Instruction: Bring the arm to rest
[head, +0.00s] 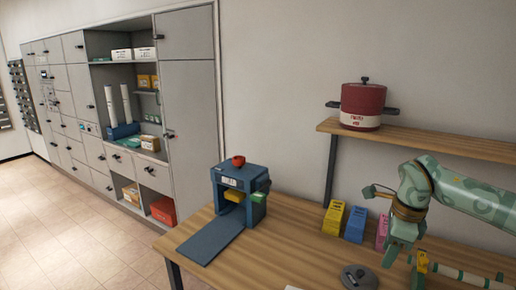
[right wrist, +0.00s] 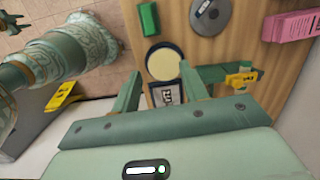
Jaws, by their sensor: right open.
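My right arm (head: 465,190) comes in from the right in the head view, pale green with a swirl pattern. Its gripper (head: 404,268) points down over the right part of the wooden table (head: 290,262). In the right wrist view the two green fingers (right wrist: 158,82) stand wide apart. Nothing is gripped between them. A round cream disc with a dark rim (right wrist: 164,62) and a small dark-framed panel (right wrist: 166,94) show beyond the gap.
A blue press-like device (head: 232,188) stands at the table's left. Yellow (head: 334,217), blue (head: 356,223) and pink (head: 382,231) boxes stand near the wall. A grey lid (head: 359,278) lies in front. A red pot (head: 362,105) sits on the shelf (head: 440,139) above.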

